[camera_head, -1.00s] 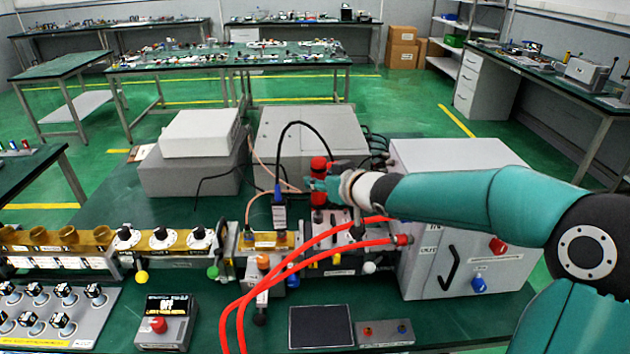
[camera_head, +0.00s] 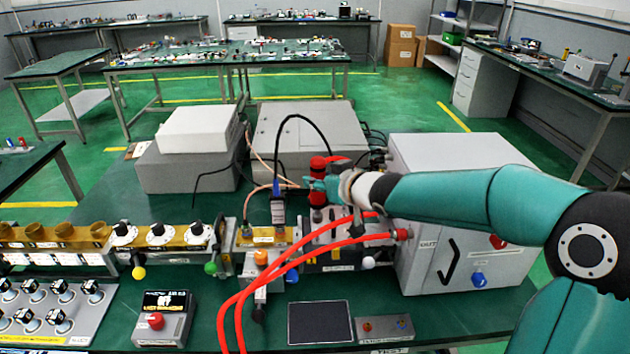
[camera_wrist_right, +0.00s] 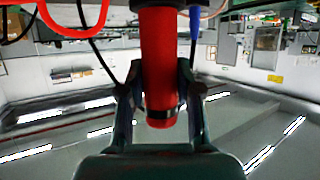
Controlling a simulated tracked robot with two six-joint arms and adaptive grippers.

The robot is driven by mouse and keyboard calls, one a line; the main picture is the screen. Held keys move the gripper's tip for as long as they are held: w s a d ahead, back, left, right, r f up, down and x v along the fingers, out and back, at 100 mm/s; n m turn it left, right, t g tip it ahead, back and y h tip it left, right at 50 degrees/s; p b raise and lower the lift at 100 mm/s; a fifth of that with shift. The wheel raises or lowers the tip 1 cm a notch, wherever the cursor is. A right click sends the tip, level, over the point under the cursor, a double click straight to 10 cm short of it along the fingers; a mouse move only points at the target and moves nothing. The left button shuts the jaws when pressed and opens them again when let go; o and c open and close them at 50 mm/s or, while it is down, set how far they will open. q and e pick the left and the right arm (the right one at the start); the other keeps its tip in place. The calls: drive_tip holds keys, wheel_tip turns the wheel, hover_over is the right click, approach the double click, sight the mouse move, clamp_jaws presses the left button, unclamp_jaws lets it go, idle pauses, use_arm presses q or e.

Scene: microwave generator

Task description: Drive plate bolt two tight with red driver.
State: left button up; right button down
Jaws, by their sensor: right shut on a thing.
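The red driver (camera_head: 318,170) stands about upright over the back of the waveguide assembly, behind the red hoses. My right gripper (camera_head: 322,185) is shut around its body. In the right wrist view the red driver (camera_wrist_right: 159,65) runs between the two fingers of the gripper (camera_wrist_right: 160,105), which touch it on both sides. The driver's lower end and plate bolt two are hidden behind the assembly and hoses, so I cannot tell whether they touch. My left gripper is not in view.
Two red hoses (camera_head: 300,258) arc in front of the driver from the grey cabinet (camera_head: 470,240). A black cable (camera_head: 305,118) loops close behind it. A blue-tipped connector (camera_head: 277,195) stands to its left. A dark pad (camera_head: 320,322) lies at the bench front.

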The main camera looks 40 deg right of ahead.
sight(322, 202)
drive_tip(key=shift+f+b, duration=2.05)
drive_tip(key=shift+f, duration=0.25)
drive_tip(key=shift+f+b, duration=0.55)
drive_tip(key=shift+f, duration=0.05)
drive_tip(key=shift+s+f+b, duration=0.1)
drive_tip(key=shift+f+b, duration=0.25)
drive_tip(key=shift+f, duration=0.25)
idle(1.6)
wheel_tip(322, 202, up, 10)
drive_tip(key=p, duration=0.9)
drive_tip(key=shift+f, duration=0.2)
